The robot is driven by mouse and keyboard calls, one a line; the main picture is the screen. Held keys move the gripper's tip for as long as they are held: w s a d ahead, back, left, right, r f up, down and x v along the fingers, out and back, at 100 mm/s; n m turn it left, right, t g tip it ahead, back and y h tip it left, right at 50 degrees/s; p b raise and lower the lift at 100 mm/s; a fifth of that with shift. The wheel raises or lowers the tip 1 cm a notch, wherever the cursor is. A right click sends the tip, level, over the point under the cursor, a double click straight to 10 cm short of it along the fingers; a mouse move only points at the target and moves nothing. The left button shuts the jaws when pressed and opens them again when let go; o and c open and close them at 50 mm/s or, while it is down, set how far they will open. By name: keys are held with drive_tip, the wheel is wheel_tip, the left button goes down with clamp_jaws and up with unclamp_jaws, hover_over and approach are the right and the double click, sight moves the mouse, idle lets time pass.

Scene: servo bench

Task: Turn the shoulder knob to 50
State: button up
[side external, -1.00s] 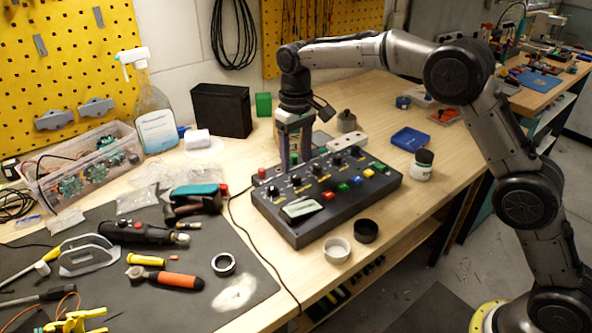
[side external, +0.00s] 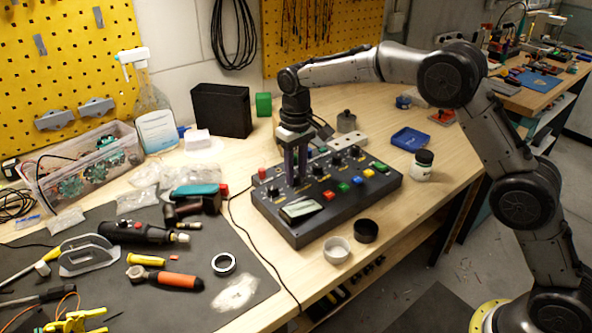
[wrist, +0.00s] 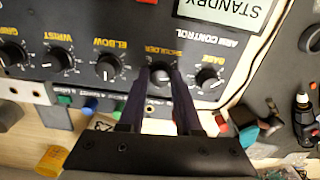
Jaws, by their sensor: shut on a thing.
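The dark control panel (side external: 350,206) sits on the bench, with a row of knobs, coloured buttons and a small display (side external: 301,208). The wrist view shows the panel upside down. There the shoulder knob (wrist: 160,79) lies between the two fingers of my gripper (wrist: 162,70), under the SHOULDER label. My gripper (side external: 297,182) points down at the panel and is shut on that knob. The base knob (wrist: 207,78) and elbow knob (wrist: 108,67) are free on either side. The display (wrist: 222,10) reads STANDBY. The fingers partly hide the shoulder knob's scale, so its setting cannot be read.
A white ring-shaped cup (side external: 337,250) and a black one (side external: 365,231) stand in front of the panel. A white jar (side external: 421,166) stands to its right. Tools lie on the dark mat (side external: 215,300) at left. A black box (side external: 221,110) stands behind.

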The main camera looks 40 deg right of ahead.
clamp_jaws()
drive_tip(key=m, duration=0.4)
drive_tip(key=shift+m, duration=2.4)
drive_tip(key=o, duration=1)
unclamp_jaws()
drive_tip(key=shift+c, duration=0.2)
